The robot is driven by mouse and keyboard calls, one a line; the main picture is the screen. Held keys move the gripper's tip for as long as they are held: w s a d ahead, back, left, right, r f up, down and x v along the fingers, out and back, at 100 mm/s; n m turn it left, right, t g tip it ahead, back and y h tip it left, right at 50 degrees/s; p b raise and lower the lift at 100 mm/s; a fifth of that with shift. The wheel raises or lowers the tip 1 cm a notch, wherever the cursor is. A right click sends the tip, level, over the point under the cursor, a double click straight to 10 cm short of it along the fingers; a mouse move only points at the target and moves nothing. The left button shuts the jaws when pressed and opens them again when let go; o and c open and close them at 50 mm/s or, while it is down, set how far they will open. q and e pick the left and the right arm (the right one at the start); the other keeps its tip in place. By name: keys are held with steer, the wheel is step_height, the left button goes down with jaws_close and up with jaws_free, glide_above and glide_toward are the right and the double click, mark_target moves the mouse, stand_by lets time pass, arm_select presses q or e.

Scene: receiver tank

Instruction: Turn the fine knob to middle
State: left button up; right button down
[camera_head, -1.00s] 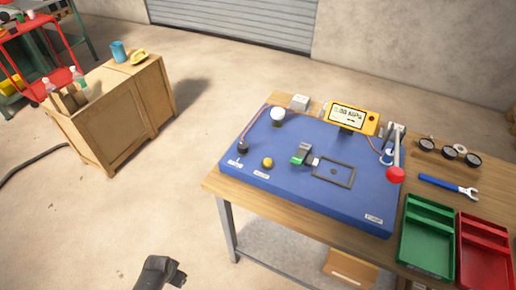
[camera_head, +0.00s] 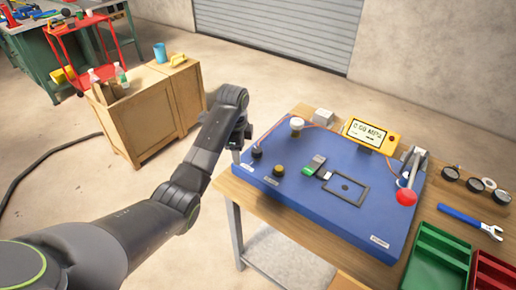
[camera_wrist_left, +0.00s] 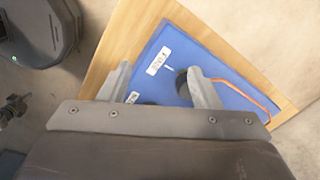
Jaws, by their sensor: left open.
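The blue panel (camera_head: 330,215) lies on the wooden table. A black knob (camera_head: 256,152) stands at its left corner and a brass-coloured knob (camera_head: 278,170) beside it. Each has a small white label in front, too small to read, so I cannot tell which knob is the fine one. My left gripper (camera_head: 239,143) is open, just left of the black knob in the head view. In the left wrist view its open fingers (camera_wrist_left: 160,78) are over the panel corner. The black knob (camera_wrist_left: 182,84) is partly hidden behind the right finger. My right gripper is not in view.
A white-topped knob (camera_head: 297,123), a yellow gauge display (camera_head: 371,133) and a red-ended lever (camera_head: 406,197) stand on or by the panel. A green tray (camera_head: 437,262), a blue wrench (camera_head: 470,219) and round gauges are at right. A wooden cabinet (camera_head: 150,115) stands left.

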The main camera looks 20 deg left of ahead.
arm_select(q)
steer(key=w+d+r+m, duration=0.2)
steer(key=w+r, duration=0.1)
steer(key=r, duration=0.4)
steer(key=w+d+r+m, duration=0.2)
steer(key=r+m, duration=0.1)
steer(key=r, duration=0.3)
steer(key=b, duration=0.5)
glide_toward(257, 150)
steer(key=shift+g, duration=0.3)
steer(key=f, duration=0.3)
steer(key=f+p, duration=0.1)
steer(key=f, duration=0.2)
steer(key=w+f, duration=0.1)
steer(key=f, duration=0.2)
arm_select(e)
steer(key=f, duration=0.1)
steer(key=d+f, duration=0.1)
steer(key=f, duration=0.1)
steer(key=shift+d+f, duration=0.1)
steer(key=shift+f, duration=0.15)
arm_select(q)
steer(key=c, duration=1)
steer(key=shift+p, duration=0.3)
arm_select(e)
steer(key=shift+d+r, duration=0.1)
